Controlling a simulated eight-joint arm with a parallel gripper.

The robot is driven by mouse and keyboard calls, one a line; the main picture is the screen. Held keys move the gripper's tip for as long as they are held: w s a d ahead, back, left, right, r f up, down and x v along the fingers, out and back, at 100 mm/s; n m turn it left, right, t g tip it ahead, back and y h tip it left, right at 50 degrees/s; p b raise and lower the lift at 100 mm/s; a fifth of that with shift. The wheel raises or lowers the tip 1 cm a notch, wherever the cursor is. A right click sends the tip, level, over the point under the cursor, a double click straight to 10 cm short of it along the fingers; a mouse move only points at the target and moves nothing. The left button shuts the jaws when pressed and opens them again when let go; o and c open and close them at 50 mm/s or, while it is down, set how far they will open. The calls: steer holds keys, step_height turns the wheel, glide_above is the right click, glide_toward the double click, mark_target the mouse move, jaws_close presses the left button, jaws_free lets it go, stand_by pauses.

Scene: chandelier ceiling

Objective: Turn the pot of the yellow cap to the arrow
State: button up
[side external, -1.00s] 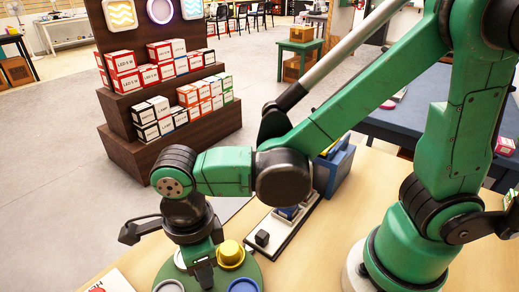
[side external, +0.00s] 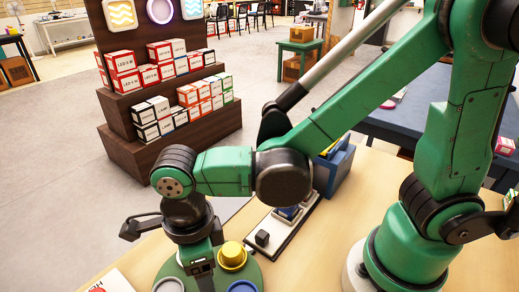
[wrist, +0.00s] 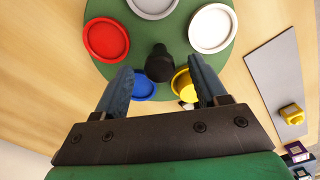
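A green round turntable (wrist: 100,60) carries several coloured round pots and a dark central knob (wrist: 159,64). The yellow pot (wrist: 181,84) is partly hidden by my right finger in the wrist view. In the side view the yellow cap (side external: 233,252) stands raised on the turntable, right beside my gripper. My gripper (wrist: 160,70) is open, its two blue-grey fingers apart. The knob shows between the fingertips; I cannot tell whether they touch it or the yellow pot. I cannot make out the arrow in either view.
A red pot (wrist: 106,39), a blue pot (wrist: 143,88), a grey pot (wrist: 153,5) and a white pot (wrist: 213,28) sit on the turntable. A grey board (wrist: 273,75) with a yellow block (wrist: 291,114) lies to the right. Bare wooden table (wrist: 40,60) is at left.

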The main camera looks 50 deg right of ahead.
steer(key=shift+r, duration=2.8)
steer(key=shift+d, duration=0.1)
steer(key=shift+w+d+n, duration=0.15)
steer(key=shift+d+n, duration=0.1)
steer(key=shift+n, duration=0.25)
steer(key=w+d+r+n+t, duration=0.1)
steer(key=d+n+t, duration=0.2)
steer(key=d+n, duration=0.5)
steer(key=w+d+r+n+t, duration=0.1)
steer(key=d+n+t, duration=0.3)
steer(key=d+n, duration=0.4)
steer(key=shift+w+d+n, duration=0.4)
steer(key=shift+w+n, duration=0.05)
steer(key=shift+n, duration=3.15)
